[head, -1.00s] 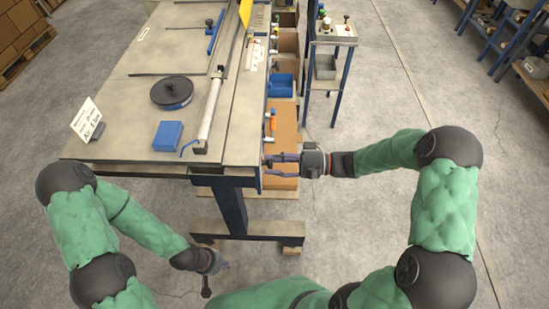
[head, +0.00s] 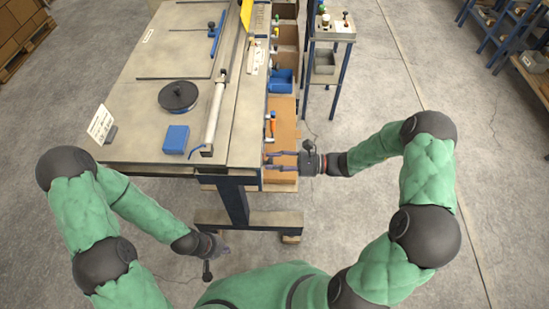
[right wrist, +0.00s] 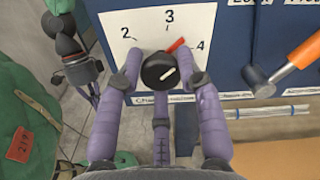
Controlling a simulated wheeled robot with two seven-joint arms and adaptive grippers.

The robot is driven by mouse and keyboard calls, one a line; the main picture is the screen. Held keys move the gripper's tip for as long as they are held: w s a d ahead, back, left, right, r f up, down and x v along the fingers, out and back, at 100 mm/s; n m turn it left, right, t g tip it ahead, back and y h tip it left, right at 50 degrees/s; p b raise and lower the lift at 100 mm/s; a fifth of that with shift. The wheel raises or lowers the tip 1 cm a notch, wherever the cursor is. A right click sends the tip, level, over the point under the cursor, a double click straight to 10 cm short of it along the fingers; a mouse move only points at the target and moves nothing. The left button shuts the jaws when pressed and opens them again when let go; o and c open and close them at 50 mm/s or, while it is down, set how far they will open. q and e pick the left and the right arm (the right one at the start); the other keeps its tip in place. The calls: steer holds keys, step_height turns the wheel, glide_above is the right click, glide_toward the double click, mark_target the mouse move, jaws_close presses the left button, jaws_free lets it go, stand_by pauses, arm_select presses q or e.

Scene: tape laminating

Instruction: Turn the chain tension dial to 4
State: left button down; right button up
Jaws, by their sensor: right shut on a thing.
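The chain tension dial (right wrist: 158,70) is a black knob with a white line, on a white scale plate (right wrist: 125,28) in the right wrist view. The numbers 2, 3 and 4 show. A red pointer (right wrist: 175,46) sticks out from the knob to the upper right, between 3 and 4. My right gripper (right wrist: 160,80) has its purple fingers around the knob and is shut on it. In the head view my right gripper (head: 270,160) is at the table's right side; the dial is not discernible there. My left gripper (head: 222,250) hangs low before the table; its fingers are too small to judge.
A hammer with an orange handle (right wrist: 304,52) is right of the scale plate. The worktable (head: 140,110) carries a black disc (head: 177,97), a blue box (head: 176,139) and a long metal bar. A small stand (head: 335,30) is behind right. Floor to the right is clear.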

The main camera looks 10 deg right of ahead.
steer(key=m+p, duration=0.3)
steer(key=m, duration=0.2)
steer(key=shift+r, duration=0.15)
steer(key=shift+m, duration=0.3)
stand_by(0.3)
steer(key=o, duration=1.1)
steer(key=shift+o, duration=0.2)
steer(key=shift+d, duration=0.15)
steer(key=v, duration=1.1)
steer(key=shift+d, duration=0.35)
steer(key=shift+s, duration=0.1)
